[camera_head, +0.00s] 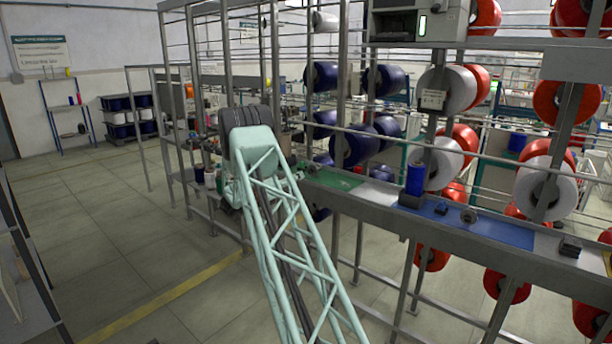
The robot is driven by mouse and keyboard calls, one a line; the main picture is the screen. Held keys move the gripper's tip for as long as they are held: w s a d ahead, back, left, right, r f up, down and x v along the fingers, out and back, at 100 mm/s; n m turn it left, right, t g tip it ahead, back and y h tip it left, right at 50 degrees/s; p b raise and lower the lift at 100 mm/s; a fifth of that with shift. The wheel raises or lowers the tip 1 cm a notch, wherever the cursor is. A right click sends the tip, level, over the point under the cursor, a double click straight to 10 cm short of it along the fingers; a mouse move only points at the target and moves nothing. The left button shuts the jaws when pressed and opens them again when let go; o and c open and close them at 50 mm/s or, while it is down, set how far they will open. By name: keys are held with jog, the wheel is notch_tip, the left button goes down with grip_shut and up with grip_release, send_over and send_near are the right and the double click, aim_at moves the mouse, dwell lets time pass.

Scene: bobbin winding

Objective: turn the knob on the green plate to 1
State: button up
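The green plate (334,180) lies on the long grey shelf, just right of my pale green lattice arm. A small dark shape (309,167) sits at its left end. It is too small to tell whether this is the knob, and no marks or numbers can be read. My arm rises from the bottom middle to a dark ribbed joint left of the plate. My gripper cannot be made out; the arm's far end is hidden behind the arm or lost among the rack parts.
Right of the green plate on the shelf (345,205) are a pale plate (378,192), a blue spool (415,179), and a blue plate (482,227) with a round knob (468,215). Rack posts and rails with red, white and blue bobbins surround the shelf. The left floor (110,235) is clear.

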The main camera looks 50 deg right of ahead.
aim_at(310, 171)
jog(key=d+b, duration=0.1)
jog(key=d, duration=0.6)
jog(key=shift+s+d, duration=0.2)
jog(key=shift+s, duration=0.05)
jog(key=shift+c, duration=0.3)
grip_shut()
